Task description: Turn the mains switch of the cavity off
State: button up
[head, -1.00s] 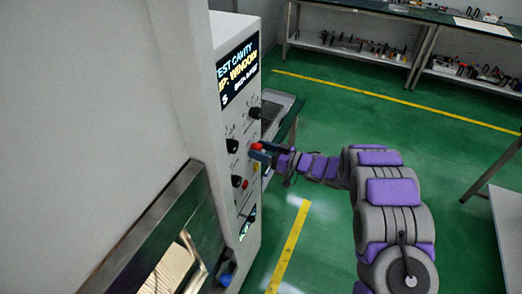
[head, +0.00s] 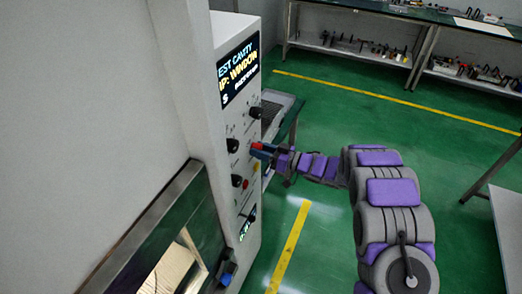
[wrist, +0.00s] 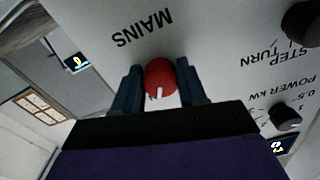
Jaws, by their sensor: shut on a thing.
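The mains switch is a round red knob (wrist: 160,78) with a white mark, under the upside-down word MAINS in the wrist view. In the head view the red knob (head: 256,146) sits on the front panel of the white cavity cabinet (head: 228,112). My gripper (wrist: 164,88) has one dark blue finger on each side of the knob and is shut on it. In the head view my gripper (head: 261,150) reaches the panel from the right and partly covers the knob. The white mark points toward the gripper's palm.
Black knobs (head: 232,145) and a smaller red button (head: 245,184) sit close by on the panel. A lit display (head: 238,72) is above. The steel-framed window (head: 180,215) is at lower left. Green floor is open behind my arm, with benches at the back and right.

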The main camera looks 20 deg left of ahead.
jog(key=shift+w, duration=0.1)
jog(key=shift+f+n+b, duration=0.1)
jog(key=shift+n+b, duration=3.7)
jog(key=shift+n, duration=2)
jog(key=o, duration=1)
jog(key=shift+o, duration=0.2)
jog(key=shift+d, duration=0.1)
jog(key=s+d+p, duration=0.1)
jog(key=d+p, duration=0.1)
jog(key=d, duration=1.5)
jog(key=shift+d, duration=0.15)
